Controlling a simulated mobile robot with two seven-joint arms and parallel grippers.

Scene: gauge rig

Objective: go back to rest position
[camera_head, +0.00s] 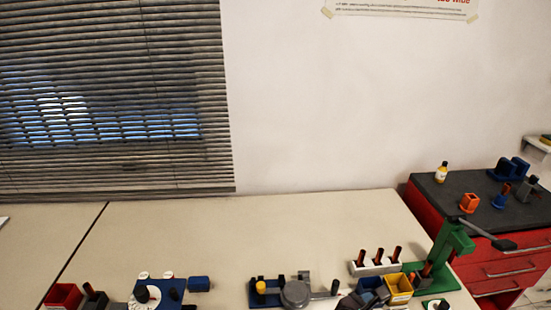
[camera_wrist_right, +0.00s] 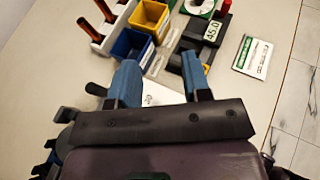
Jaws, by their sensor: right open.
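My right gripper (camera_wrist_right: 161,82) is in the right wrist view, with two blue fingers standing apart and nothing between them. It is above the pale table, just short of a blue bin (camera_wrist_right: 131,46) and a yellow bin (camera_wrist_right: 150,16). In the head view, dark and blue parts at the bottom edge by the bins may be this gripper (camera_head: 362,299), but they are cut off and unclear. My left gripper is in neither view.
The yellow bin (camera_head: 398,287), a white rack with rods (camera_head: 375,267) and a green lever press (camera_head: 447,250) stand on the right. A grey round fixture (camera_head: 296,293) and a blue dial plate (camera_head: 172,290) stand further left. The table's back is clear.

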